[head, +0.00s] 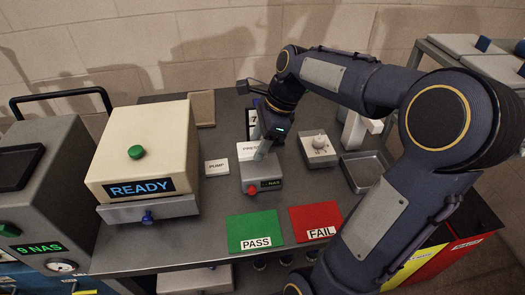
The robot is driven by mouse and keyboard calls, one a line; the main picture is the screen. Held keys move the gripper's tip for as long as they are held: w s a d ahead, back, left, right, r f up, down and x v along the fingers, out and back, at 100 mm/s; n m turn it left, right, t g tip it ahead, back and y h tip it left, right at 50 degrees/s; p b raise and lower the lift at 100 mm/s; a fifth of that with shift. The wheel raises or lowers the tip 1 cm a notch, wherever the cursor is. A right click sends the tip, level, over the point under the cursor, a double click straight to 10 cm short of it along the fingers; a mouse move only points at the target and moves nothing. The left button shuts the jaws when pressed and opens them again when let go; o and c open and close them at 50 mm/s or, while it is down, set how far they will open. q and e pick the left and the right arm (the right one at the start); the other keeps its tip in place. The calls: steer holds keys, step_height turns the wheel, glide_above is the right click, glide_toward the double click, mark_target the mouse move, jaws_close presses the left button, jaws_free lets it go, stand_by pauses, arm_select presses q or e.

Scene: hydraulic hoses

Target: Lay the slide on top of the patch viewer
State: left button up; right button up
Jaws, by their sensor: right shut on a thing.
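My left gripper is out of view.
A cream machine reading "READY" (139,155) stands left, with a PUMP label (217,167) beside it. Green PASS (254,229) and red FAIL (316,220) mats lie in front.

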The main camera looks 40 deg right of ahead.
mark_target(257, 163)
steer(key=shift+w+d+f, duration=0.3)
steer(key=shift+d+f, duration=0.1)
steer(key=shift+f, duration=0.2)
steer(key=shift+w+d+f, duration=0.3)
steer(key=shift+d+f, duration=0.1)
steer(key=shift+f, duration=0.2)
steer(key=shift+w+d+f, duration=0.1)
steer(key=shift+f, duration=0.85)
steer(key=shift+w+d+f, duration=0.1)
steer(key=shift+f, duration=0.85)
steer(key=shift+f, duration=0.1)
steer(key=o, duration=1)
